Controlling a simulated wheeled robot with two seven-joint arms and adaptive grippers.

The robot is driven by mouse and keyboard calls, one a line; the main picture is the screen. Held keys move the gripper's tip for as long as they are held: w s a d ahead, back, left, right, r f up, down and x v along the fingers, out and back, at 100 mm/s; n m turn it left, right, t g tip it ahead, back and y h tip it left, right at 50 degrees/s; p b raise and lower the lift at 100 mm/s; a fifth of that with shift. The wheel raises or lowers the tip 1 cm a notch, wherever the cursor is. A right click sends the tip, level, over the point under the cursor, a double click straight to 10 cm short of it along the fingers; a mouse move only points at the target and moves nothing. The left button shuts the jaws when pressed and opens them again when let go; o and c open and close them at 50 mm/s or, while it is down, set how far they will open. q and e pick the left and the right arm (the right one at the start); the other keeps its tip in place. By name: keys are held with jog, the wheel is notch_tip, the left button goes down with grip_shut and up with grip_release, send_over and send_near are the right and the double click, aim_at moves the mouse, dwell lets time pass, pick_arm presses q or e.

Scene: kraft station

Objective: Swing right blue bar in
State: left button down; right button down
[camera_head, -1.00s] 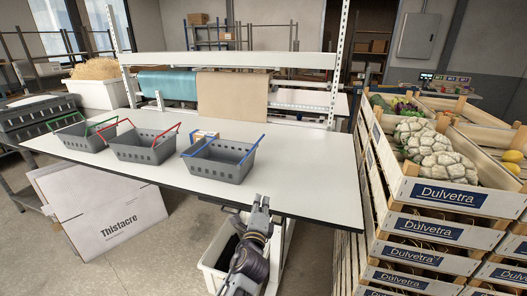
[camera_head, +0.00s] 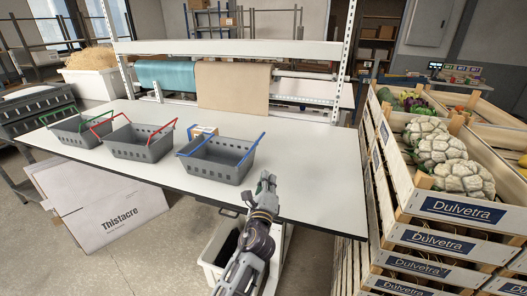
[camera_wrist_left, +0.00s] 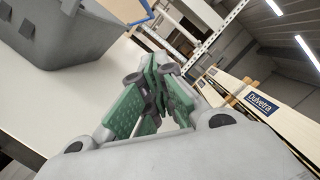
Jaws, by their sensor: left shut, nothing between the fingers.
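A grey basket (camera_head: 215,172) with blue bars stands on the white table near its front edge. Its right blue bar (camera_head: 257,148) leans outward over the right end. My right gripper is not in view.
Two more grey baskets, one red-barred (camera_head: 140,149) and one green-barred (camera_head: 75,134), stand to the left on the table (camera_head: 300,165). Stacked Dulvetra crates (camera_head: 440,240) rise close on the right. The table right of the blue-barred basket is clear. A small box (camera_head: 205,130) sits behind it.

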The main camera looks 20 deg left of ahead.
aim_at(256, 144)
pick_arm(q)
jog(key=shift+w, duration=0.1)
dwell(0.3)
